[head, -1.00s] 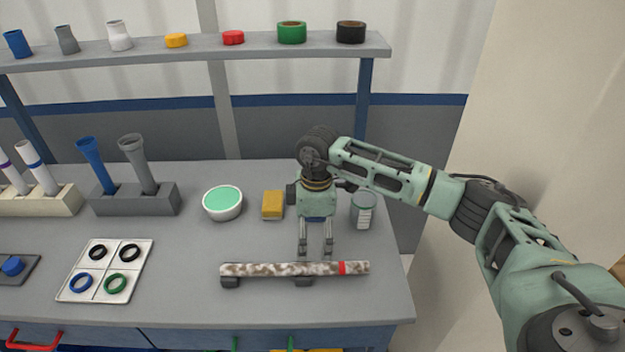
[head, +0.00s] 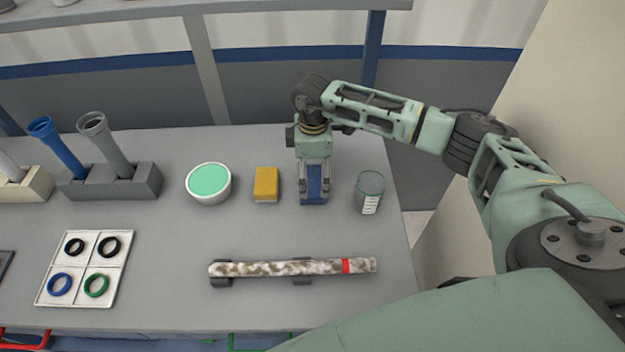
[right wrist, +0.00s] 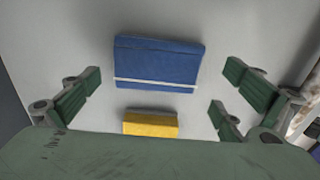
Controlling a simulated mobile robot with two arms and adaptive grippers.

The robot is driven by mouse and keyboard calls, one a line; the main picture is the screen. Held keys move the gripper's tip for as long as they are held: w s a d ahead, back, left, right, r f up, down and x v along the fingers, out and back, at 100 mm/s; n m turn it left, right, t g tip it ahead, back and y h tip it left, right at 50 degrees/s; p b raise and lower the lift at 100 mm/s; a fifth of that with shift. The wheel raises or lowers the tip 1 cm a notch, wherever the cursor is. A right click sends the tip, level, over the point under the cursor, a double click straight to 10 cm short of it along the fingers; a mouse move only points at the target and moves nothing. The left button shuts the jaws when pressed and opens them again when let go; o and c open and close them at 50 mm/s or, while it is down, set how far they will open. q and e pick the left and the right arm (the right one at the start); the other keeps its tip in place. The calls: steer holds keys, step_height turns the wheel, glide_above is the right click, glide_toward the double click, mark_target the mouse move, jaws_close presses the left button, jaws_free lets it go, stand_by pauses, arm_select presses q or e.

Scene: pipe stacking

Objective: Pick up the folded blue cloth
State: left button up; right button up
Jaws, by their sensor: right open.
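The folded blue cloth (head: 316,186) lies flat on the bench, between the yellow sponge and the glass jar. It also shows in the right wrist view (right wrist: 158,65) as a blue rectangle with a white stripe. My right gripper (head: 314,184) is over the cloth, pointing down, open and empty. In the right wrist view its fingers stand to the left and right, with gaps between them and the cloth. In the head view the gripper hides the cloth's upper part. My left gripper is not in view.
The yellow sponge (head: 266,185) lies left of the cloth and the glass jar (head: 369,190) stands close on its right. A mint-topped bowl (head: 208,183) is further left. A speckled pipe (head: 290,268) rests on supports in front, with clear bench between.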

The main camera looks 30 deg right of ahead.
mark_target(312, 180)
steer(key=shift+w+f, duration=0.2)
steer(key=shift+f, duration=1.4)
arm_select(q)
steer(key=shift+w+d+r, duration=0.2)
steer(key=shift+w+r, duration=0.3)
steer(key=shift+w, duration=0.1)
arm_select(e)
steer(key=c, duration=0.9)
step_height(312, 180, up, 10)
steer(key=shift+r+b, duration=0.1)
steer(key=shift+b, duration=0.8)
steer(key=o, duration=0.6)
steer(key=shift+c, duration=0.2)
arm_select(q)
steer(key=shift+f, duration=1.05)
arm_select(e)
steer(key=c, duration=0.5)
